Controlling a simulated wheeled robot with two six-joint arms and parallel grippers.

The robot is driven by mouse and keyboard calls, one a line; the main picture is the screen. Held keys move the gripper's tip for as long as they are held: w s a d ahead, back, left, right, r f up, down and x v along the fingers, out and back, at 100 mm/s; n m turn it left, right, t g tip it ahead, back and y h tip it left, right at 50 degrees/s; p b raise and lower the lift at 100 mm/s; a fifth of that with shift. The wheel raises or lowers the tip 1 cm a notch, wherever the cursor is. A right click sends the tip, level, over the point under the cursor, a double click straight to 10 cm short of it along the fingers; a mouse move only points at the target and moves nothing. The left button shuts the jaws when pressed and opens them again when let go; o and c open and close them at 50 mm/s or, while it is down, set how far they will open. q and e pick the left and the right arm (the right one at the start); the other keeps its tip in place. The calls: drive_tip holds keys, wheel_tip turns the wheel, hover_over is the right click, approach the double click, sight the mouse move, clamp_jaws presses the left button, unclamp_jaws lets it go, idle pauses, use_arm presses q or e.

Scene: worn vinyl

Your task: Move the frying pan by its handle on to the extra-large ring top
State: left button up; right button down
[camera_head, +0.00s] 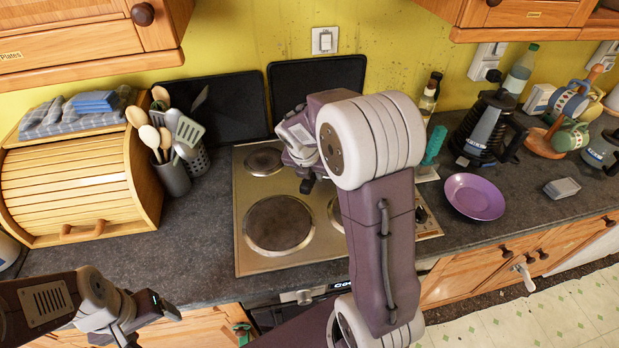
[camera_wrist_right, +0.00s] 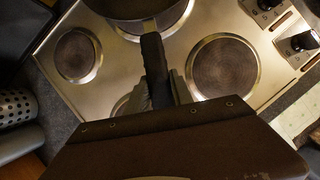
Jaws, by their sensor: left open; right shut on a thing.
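The frying pan (camera_wrist_right: 128,9) shows at the top of the right wrist view, dark and partly cut off by the edge. Its black handle (camera_wrist_right: 154,65) points down the picture between my right gripper's fingers (camera_wrist_right: 160,92), which are shut on it. The pan lies over or on a pale-rimmed ring; I cannot tell whether it touches. In the head view my right gripper (camera_head: 307,183) is over the hob (camera_head: 247,258), and my arm hides the pan. The largest fully visible ring top (camera_head: 279,223) is bare at the front left. My left gripper (camera_head: 150,312) is open and empty at the lower left.
A smaller bare ring (camera_head: 262,161) is at the back left; another (camera_head: 336,212) is partly hidden by my arm. A utensil pot (camera_head: 172,177) and bread bin (camera_head: 75,185) stand left. A purple plate (camera_head: 474,196) and black coffee maker (camera_head: 485,128) stand right.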

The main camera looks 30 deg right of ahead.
drive_tip(key=shift+w, duration=0.15)
drive_tip(key=shift+b, duration=0.45)
drive_tip(key=b, duration=0.2)
drive_tip(key=shift+a+f+t+h+b, duration=0.1)
drive_tip(key=shift+f+t+h+b, duration=0.1)
drive_tip(key=shift+t+h+b, duration=0.15)
drive_tip(key=shift+f+b, duration=0.2)
drive_tip(key=shift+b, duration=0.1)
drive_tip(key=shift+f+b, duration=1.2)
drive_tip(key=shift+f, duration=0.7)
